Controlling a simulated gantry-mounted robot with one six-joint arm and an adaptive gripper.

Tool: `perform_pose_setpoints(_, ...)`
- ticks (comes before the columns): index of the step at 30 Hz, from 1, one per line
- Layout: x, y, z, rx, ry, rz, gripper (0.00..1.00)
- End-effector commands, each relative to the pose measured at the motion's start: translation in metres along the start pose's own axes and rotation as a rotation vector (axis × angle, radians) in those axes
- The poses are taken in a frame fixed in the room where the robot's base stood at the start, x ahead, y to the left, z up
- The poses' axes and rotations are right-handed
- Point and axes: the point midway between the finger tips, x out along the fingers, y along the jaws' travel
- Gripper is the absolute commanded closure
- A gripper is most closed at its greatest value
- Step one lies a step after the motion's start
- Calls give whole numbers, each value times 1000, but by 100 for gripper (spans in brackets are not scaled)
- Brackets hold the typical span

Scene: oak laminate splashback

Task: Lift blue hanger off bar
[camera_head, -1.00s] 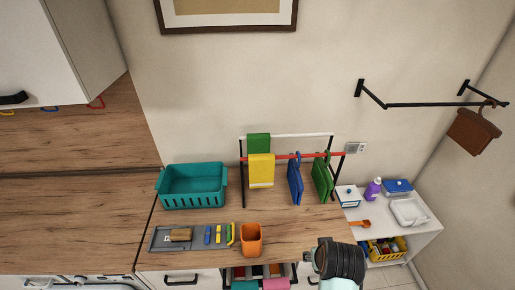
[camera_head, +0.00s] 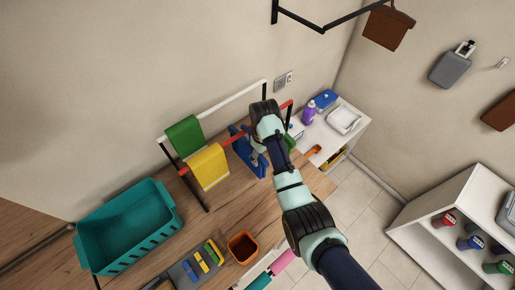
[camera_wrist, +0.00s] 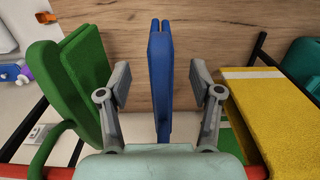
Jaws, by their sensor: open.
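The blue hanger (camera_head: 248,165) hangs on the red bar (camera_head: 286,104) in the head view, partly covered by my arm. In the wrist view the blue hanger (camera_wrist: 161,65) stands edge-on, upright, between my two fingers. My gripper (camera_wrist: 160,85) is open around it, with a gap visible on each side. The red bar (camera_wrist: 28,168) runs across the bottom of the wrist view, hidden behind the gripper body in the middle. The hook of the blue hanger is hidden there too.
A green hanger (camera_wrist: 55,85) is close beside my left finger, and a yellow cloth (camera_wrist: 275,110) is close on the right. A teal basket (camera_head: 125,228), an orange cup (camera_head: 242,248) and a green cloth (camera_head: 184,136) are left of my arm. A white shelf unit (camera_head: 440,215) stands right.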

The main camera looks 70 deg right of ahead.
Motion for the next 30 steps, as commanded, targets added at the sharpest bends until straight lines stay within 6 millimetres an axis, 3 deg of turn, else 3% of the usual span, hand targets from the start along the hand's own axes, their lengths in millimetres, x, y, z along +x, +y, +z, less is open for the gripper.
perform_pose_setpoints(3, 23, -1, 1, 0, -3, -1, 35)
perform_pose_setpoints(9, 49, 0, 0, 0, 0, 0, 35)
perform_pose_setpoints(19, 55, 0, 0, 0, 2, 1, 35)
perform_pose_setpoints(30, 55, 0, 0, 0, 2, 1, 97)
